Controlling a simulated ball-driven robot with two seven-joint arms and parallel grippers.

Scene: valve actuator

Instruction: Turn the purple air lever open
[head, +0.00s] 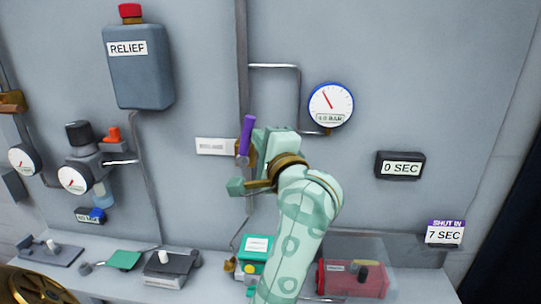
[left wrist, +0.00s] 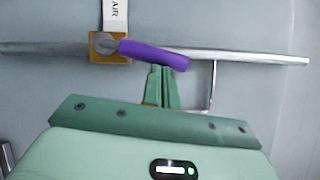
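The purple air lever (head: 247,135) stands nearly upright on the grey wall panel in the head view, tilted slightly right. In the left wrist view the purple lever (left wrist: 155,54) runs right from a brass valve body (left wrist: 108,47) under a white tag reading AIR (left wrist: 115,12). My left gripper (head: 258,140) is beside the lever, on its right in the head view. In the left wrist view the left gripper (left wrist: 161,72) has its two fingers together, with nothing visible between them. Their tips are at the lever's lower edge; contact is hard to judge. My right gripper is not in view.
A pressure gauge (head: 331,105) is right of the lever, and a RELIEF tank (head: 139,66) is upper left. A 0 SEC display (head: 400,167) hangs on the right. Several small devices stand on the ledge, including a red box (head: 340,280). A metal pipe (left wrist: 260,58) runs behind the lever.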

